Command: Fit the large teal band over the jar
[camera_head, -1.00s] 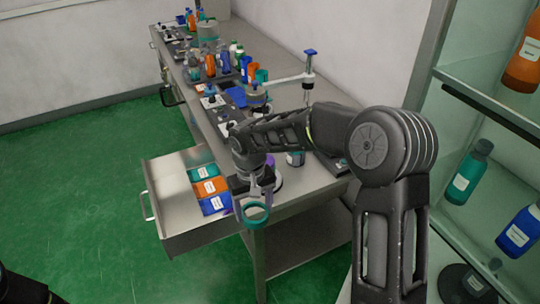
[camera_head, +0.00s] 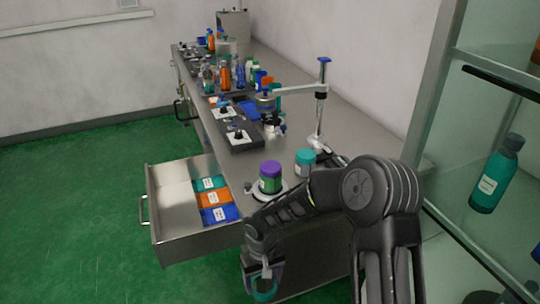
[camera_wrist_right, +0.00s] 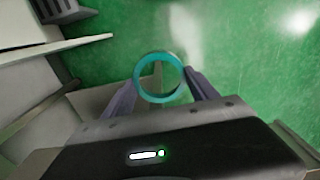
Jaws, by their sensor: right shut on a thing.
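My right gripper (camera_head: 265,284) is shut on a teal band (camera_wrist_right: 137,80), a plain open ring held between the fingertips. In the head view the band hangs low, in front of the bench's front edge and below its top. A jar with a purple lid and teal body (camera_head: 270,179) stands upright on a pale round base on the bench, above and apart from the band. A second jar with a teal lid (camera_head: 304,163) stands behind it to the right, partly hidden by my arm. My left gripper is out of view.
An open drawer (camera_head: 178,245) sticks out at left, holding teal, orange and blue labelled packs (camera_head: 212,199). A post with a horizontal arm (camera_head: 320,105) stands behind the jars. Bottles crowd the bench's far end. A glass-sided shelf (camera_head: 485,140) stands at right.

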